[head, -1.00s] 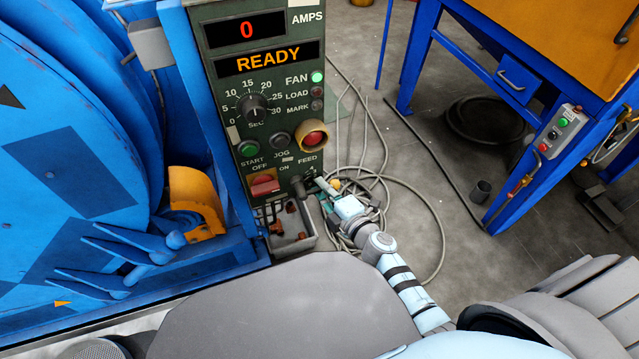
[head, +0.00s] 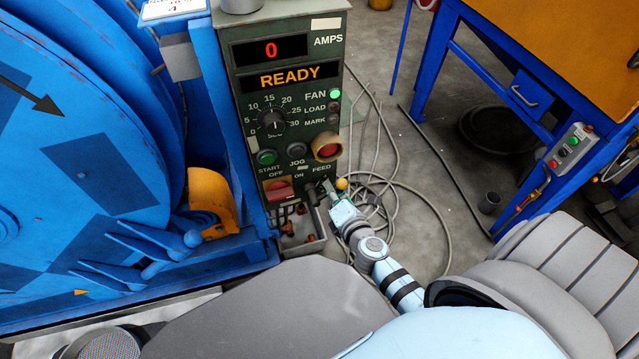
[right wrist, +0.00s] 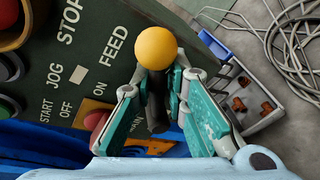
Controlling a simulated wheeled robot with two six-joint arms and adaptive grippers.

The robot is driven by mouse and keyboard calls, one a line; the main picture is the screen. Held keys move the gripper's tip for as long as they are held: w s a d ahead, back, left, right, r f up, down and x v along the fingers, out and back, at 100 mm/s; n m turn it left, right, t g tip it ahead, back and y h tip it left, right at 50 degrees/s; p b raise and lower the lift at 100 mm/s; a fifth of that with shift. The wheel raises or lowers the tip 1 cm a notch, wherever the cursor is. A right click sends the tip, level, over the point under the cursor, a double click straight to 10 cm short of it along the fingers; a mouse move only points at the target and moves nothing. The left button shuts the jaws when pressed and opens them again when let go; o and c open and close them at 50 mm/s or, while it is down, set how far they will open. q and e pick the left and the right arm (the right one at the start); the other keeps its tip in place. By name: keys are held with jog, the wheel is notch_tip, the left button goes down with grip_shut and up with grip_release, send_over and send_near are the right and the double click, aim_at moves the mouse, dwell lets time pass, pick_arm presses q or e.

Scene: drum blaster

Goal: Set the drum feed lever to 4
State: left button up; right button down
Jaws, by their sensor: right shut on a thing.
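The green control panel (head: 300,140) reads 0 AMPS and READY. The feed lever's yellow ball knob (head: 342,184) shows at the panel's lower right edge, below the FEED label. In the right wrist view the yellow knob (right wrist: 156,48) stands just beyond my fingertips, with a dark shaft below it. My right gripper (right wrist: 158,78) is shut on the feed lever just under the knob, a finger on each side. In the head view my right gripper (head: 331,190) reaches the lever from the lower right. Any lever scale marks are not readable. My left gripper is out of view.
The blue drum machine (head: 60,150) stands left of the panel. A red switch (head: 279,188) sits left of the lever. A grey open bin (head: 305,243) lies below the panel. Loose cables (head: 430,215) lie on the floor. A blue-legged table (head: 430,60) stands at right.

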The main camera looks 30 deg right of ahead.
jog(key=shift+w+d+r, duration=0.1)
jog(key=shift+r, duration=0.05)
jog(key=c, duration=1.7)
grip_release()
jog(key=shift+o, duration=0.2)
jog(key=shift+s, duration=0.2)
jog(key=v, duration=1.1)
jog(key=shift+s, duration=0.4)
jog(key=shift+r, duration=0.1)
